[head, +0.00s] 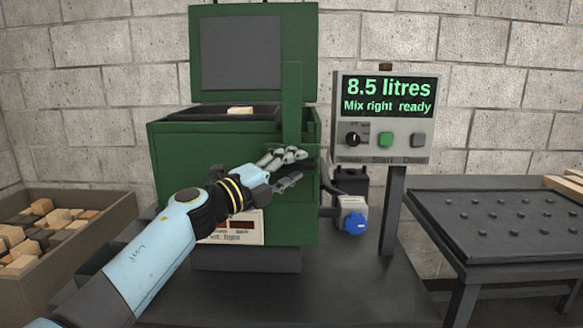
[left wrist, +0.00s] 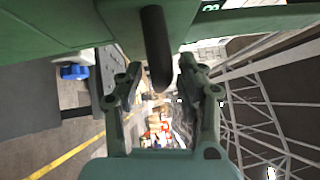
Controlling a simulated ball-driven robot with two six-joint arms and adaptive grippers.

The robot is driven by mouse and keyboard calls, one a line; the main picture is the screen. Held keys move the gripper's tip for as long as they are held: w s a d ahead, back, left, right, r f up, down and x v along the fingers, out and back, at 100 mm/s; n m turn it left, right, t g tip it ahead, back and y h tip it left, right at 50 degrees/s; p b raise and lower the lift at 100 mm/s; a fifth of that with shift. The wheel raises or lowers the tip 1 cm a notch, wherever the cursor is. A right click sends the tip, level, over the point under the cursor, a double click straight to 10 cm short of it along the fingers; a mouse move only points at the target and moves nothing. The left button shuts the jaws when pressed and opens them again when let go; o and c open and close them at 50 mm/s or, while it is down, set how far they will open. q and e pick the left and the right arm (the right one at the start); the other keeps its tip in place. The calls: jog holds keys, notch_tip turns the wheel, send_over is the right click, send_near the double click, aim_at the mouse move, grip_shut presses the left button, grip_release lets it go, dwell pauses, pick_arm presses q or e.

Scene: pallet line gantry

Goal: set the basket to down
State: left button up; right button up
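The green machine (head: 180,170) stands in the middle with its lid (head: 240,55) raised. A dark basket (head: 190,113) shows in its open top, with a pale block in it; how high it sits is hard to tell. A dark bar-shaped handle (left wrist: 156,45) juts from the green body in the left wrist view. My left gripper (head: 300,168) is at the front right of the machine, below a green upright. Its fingers (left wrist: 160,92) are spread, with the bar's end between them and gaps on both sides. In the head view the hand hides most of the handle. My right gripper is out of view.
A control box (head: 382,120) on a post reads "8.5 litres, Mix right ready". A blue knob (head: 355,223) sits low beside the machine. A bin of wood blocks (head: 105,205) is at left, a dark studded table (head: 500,220) at right.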

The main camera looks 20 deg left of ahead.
pick_arm(q)
grip_shut()
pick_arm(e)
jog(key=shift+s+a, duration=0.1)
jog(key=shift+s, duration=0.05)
pick_arm(q)
jog(key=shift+f, duration=0.1)
